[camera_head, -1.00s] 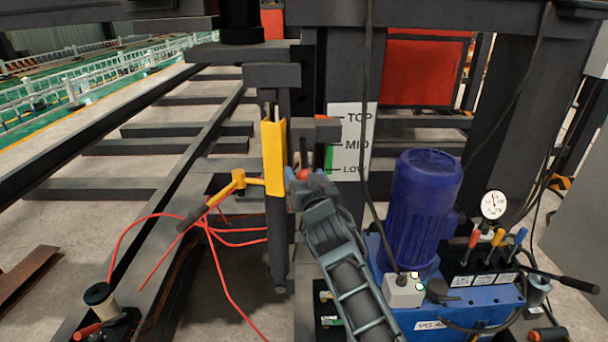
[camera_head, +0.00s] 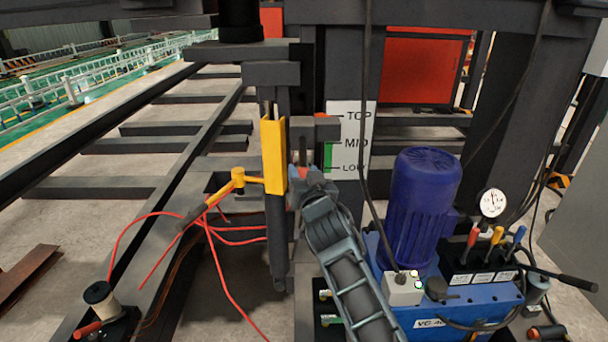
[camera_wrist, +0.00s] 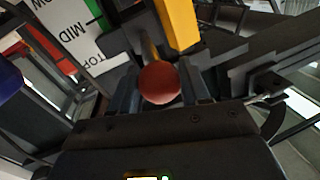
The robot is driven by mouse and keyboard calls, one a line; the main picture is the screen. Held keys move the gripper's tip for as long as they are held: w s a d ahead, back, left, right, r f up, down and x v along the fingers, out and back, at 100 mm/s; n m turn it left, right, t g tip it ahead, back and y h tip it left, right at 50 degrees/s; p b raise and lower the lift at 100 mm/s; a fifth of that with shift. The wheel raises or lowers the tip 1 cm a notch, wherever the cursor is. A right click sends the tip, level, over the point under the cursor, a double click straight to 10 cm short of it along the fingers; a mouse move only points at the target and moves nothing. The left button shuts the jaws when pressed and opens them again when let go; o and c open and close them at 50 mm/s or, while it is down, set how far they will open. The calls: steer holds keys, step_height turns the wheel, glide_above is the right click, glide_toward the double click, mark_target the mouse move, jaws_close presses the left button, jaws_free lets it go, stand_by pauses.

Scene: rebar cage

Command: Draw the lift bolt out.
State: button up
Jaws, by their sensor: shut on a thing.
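The lift bolt shows in the wrist view as a round red knob (camera_wrist: 159,83) with a short stem behind it, running toward the yellow sleeve (camera_wrist: 178,24). My gripper (camera_wrist: 160,88) is shut on the knob, one finger on each side. In the head view my gripper (camera_head: 303,178) is just right of the yellow sleeve (camera_head: 274,155) on the dark post, and it mostly hides the knob. How far the stem sits in the post cannot be told.
A TOP/MID/LOW scale plate (camera_head: 349,140) stands behind my gripper. A blue pump unit (camera_head: 424,205) with levers is at right. A black hose (camera_head: 366,170) hangs close to my arm.

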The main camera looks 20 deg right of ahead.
jaws_close()
steer(key=s, duration=0.1)
steer(key=s+a, duration=0.1)
steer(key=s, duration=0.2)
steer(key=shift+s+a+b, duration=0.25)
steer(key=shift+s+b, duration=0.05)
steer(key=shift+b, duration=0.1)
steer(key=o, duration=1.2)
jaws_free()
steer(key=shift+s, duration=0.1)
steer(key=shift+s, duration=0.1)
